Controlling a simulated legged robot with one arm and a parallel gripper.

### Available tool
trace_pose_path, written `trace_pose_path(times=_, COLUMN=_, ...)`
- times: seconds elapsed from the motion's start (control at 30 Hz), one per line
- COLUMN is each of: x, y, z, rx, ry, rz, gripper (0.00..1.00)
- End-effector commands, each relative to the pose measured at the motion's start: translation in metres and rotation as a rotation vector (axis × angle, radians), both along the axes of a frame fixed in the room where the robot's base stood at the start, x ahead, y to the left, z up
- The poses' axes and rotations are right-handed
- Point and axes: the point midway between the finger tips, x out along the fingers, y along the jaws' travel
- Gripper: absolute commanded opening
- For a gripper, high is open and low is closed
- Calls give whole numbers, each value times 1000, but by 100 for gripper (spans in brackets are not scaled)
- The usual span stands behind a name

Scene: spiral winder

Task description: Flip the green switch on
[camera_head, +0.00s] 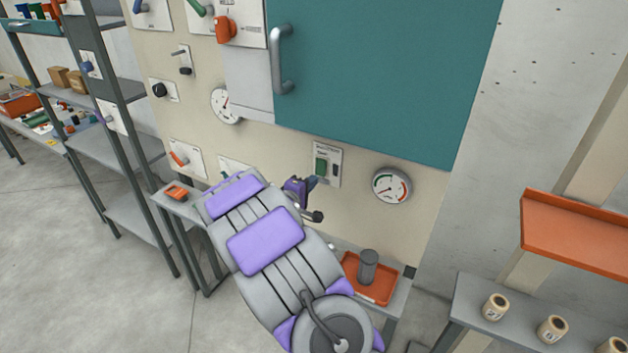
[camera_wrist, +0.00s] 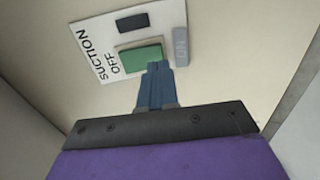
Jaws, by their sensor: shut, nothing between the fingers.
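The green switch (camera_head: 321,165) sits on a white plate on the beige panel, left of a round gauge. In the wrist view the green switch (camera_wrist: 141,56) is a green block beside the words "SUCTION" and "OFF". My gripper (camera_head: 312,181) is close to the switch's lower side. In the wrist view my gripper's blue fingers (camera_wrist: 160,66) are together and empty, overlapping the green block's lower right corner. I cannot tell whether they touch it.
A teal door (camera_head: 385,70) with a grey handle (camera_head: 283,58) is above the switch. The gauge (camera_head: 391,185) is to the right. An orange tray (camera_head: 353,284) with a dark cylinder (camera_head: 368,266) stands below. Other switches and knobs are on the panel's left.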

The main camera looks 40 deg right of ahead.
Motion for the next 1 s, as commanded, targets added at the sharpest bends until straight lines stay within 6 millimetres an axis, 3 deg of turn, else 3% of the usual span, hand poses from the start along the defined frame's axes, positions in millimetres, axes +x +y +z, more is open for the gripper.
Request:
trace_pose_path(times=0.3, x=9, y=-22, z=-3, rx=0, ry=0, rz=1, gripper=0)
trace_pose_path(times=1.0, x=11, y=-27, z=-5, rx=-38, ry=-15, rz=-2, gripper=0)
